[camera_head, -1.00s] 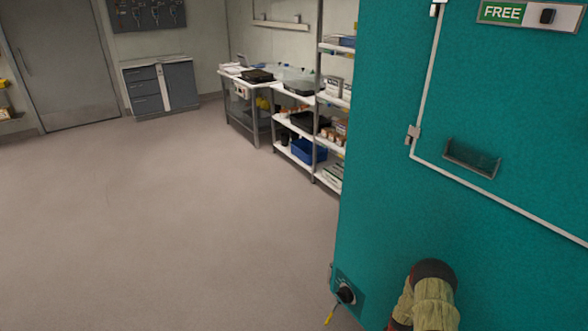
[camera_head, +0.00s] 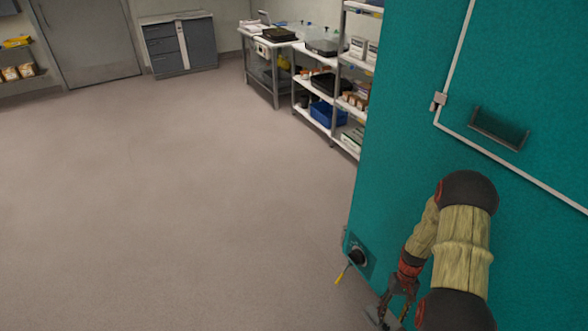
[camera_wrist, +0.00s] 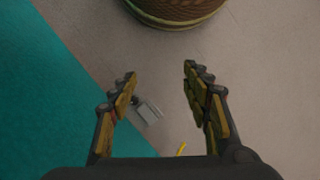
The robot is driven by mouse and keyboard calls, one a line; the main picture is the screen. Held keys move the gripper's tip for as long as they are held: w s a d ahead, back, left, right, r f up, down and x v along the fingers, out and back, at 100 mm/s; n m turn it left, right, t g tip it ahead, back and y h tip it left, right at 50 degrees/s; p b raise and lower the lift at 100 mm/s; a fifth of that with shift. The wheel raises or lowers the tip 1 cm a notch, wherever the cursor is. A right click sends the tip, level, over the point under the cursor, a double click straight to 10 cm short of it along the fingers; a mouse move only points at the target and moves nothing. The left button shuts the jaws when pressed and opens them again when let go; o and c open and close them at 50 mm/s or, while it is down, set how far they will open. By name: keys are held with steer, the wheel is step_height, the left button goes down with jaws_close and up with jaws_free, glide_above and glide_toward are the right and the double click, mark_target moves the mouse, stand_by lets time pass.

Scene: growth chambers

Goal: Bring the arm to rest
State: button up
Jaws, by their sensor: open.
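My gripper (camera_head: 393,308) hangs low in front of the teal chamber wall (camera_head: 420,120), near the bottom of the head view. My arm bends down to it, with tan links and dark joints. In the wrist view my gripper (camera_wrist: 160,78) is open, its two fingers well apart with nothing held between them. Beyond the fingers are the floor (camera_wrist: 255,70) and the teal surface (camera_wrist: 50,100). A small grey fitting (camera_wrist: 148,112) shows beyond the left finger, apparently not gripped.
A ledge (camera_head: 498,128) and white conduit (camera_head: 520,178) are on the wall. Shelves (camera_head: 335,135) stand behind. The floor at left is clear.

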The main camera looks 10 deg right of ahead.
steer(key=s+a+r+t+h+p, duration=0.1)
steer(key=a+r, duration=0.3)
steer(key=r, duration=0.9)
steer(key=a+r+p, duration=0.1)
steer(key=a+r, duration=0.3)
steer(key=r, duration=1)
steer(key=s+a+r+t+p, duration=0.1)
steer(key=s+a+r, duration=0.3)
steer(key=r, duration=0.6)
steer(key=s+a+r+n+t+p, duration=0.1)
steer(key=s+a+r+t, duration=0.3)
steer(key=r, duration=0.6)
steer(key=s+a+r+n+t+h+p, duration=0.1)
steer(key=s+a+r+t+p, duration=0.1)
steer(key=r, duration=0.9)
steer(key=s+a+t, duration=0.1)
steer(key=s+a, duration=0.1)
steer(key=a, duration=0.1)
steer(key=shift+a, duration=0.4)
steer(key=shift+c, duration=0.6)
